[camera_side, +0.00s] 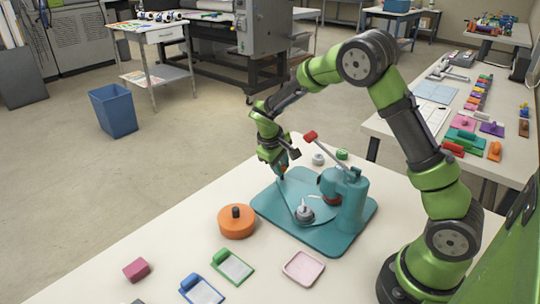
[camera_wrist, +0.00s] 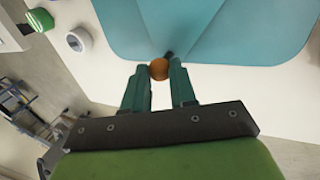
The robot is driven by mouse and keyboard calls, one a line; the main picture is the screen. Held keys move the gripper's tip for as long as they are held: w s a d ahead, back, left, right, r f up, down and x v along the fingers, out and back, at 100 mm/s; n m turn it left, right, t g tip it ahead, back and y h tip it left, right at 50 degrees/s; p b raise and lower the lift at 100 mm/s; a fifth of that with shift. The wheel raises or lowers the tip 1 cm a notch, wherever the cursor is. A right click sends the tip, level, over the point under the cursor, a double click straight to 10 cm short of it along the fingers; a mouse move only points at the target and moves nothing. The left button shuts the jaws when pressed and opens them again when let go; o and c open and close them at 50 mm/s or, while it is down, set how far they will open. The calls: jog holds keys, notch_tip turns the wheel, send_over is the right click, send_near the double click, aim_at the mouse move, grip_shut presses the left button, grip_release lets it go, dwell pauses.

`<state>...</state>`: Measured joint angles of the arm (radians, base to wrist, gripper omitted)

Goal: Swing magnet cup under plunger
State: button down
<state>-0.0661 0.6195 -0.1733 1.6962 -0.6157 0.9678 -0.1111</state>
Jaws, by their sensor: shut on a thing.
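A teal press (camera_side: 352,200) stands on a teal base plate (camera_side: 330,243), which also fills the top of the wrist view (camera_wrist: 215,30). A small grey metal cup (camera_side: 304,212), apparently the magnet cup, sits on the plate, left of the press column and out from under its head. A thin arm runs from near the cup toward my gripper (camera_side: 282,168). In the wrist view my gripper (camera_wrist: 160,75) is shut on an orange ball knob (camera_wrist: 159,69) with a dark stem, at the plate's edge. The plunger is hard to make out under the press head.
The press lever with its red grip (camera_side: 310,136) slants up beside my wrist. An orange round container (camera_side: 236,221) stands left of the plate. A pink tray (camera_side: 304,268) lies in front. A white roll (camera_side: 318,159) and green-topped piece (camera_side: 342,154) stand behind.

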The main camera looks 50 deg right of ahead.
jog(key=shift+a+n+t, duration=0.5)
jog(key=shift+a+n, duration=0.5)
jog(key=shift+n, duration=0.3)
jog(key=shift+s+a+n+t, duration=0.15)
jog(key=shift+a+n+t, duration=0.1)
jog(key=shift+a+n, duration=0.4)
jog(key=shift+s+a+n+t, duration=0.2)
jog(key=shift+a+n, duration=0.25)
jog(key=shift+n, duration=0.3)
jog(key=shift+s+a+n+t+y, duration=0.25)
jog(key=shift+a+n, duration=0.25)
jog(key=shift+n, duration=0.2)
jog(key=shift+s+a+n+t+y, duration=0.25)
jog(key=shift+a+n, duration=0.2)
jog(key=shift+n, duration=0.25)
jog(key=shift+s+a+n+t+y, duration=0.3)
jog(key=shift+s+a+n, duration=0.25)
jog(key=shift+n, duration=0.45)
jog(key=shift+a, duration=0.2)
jog(key=c, duration=0.9)
grip_release()
